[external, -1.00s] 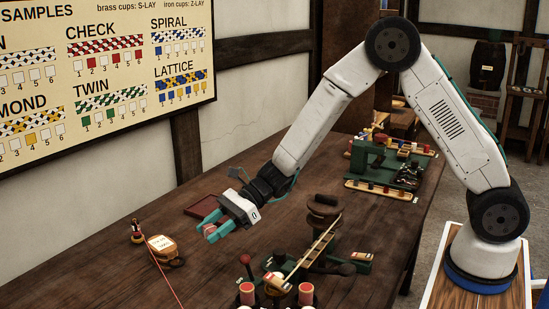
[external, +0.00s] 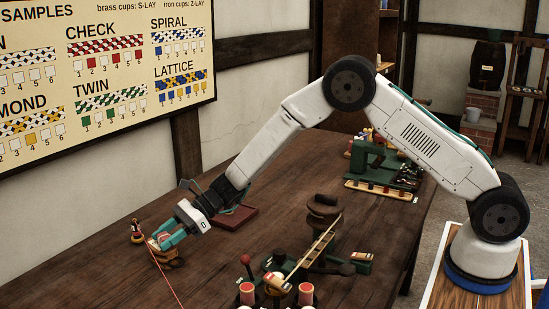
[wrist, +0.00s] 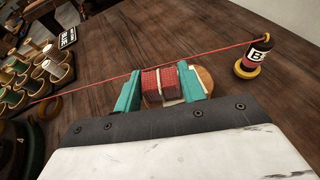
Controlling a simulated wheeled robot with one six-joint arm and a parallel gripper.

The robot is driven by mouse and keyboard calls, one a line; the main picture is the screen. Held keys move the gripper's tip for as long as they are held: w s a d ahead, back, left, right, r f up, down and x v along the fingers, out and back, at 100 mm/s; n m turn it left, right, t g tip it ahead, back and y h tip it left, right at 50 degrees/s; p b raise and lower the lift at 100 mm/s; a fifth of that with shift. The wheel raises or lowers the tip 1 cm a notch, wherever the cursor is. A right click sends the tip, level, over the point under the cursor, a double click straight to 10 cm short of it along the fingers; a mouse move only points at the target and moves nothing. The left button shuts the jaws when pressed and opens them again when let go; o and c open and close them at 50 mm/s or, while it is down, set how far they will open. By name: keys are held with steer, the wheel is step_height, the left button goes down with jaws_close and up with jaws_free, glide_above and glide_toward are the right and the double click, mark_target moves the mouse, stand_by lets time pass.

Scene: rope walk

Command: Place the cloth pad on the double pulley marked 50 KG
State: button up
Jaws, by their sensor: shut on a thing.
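The cloth pad, a red checked roll with a pale band (wrist: 160,84), is clamped between the teal fingers of my gripper (wrist: 158,89). In the external view my gripper (external: 167,237) is low over the table's left part. The wooden double pulley (wrist: 206,78) shows as a tan round edge below and beyond the pad in the wrist view. In the external view the pulley (external: 176,262) is mostly hidden behind my gripper, and its marking is not readable now. I cannot tell whether the pad touches it.
A dark red tray (external: 236,217) lies behind my gripper. A green-based rope device (external: 310,262) and several spools (wrist: 55,68) stand to the side.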

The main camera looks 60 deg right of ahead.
steer(key=o, duration=0.9)
steer(key=shift+f, duration=0.1)
steer(key=shift+o, duration=0.2)
steer(key=shift+r, duration=0.2)
steer(key=v, duration=1.2)
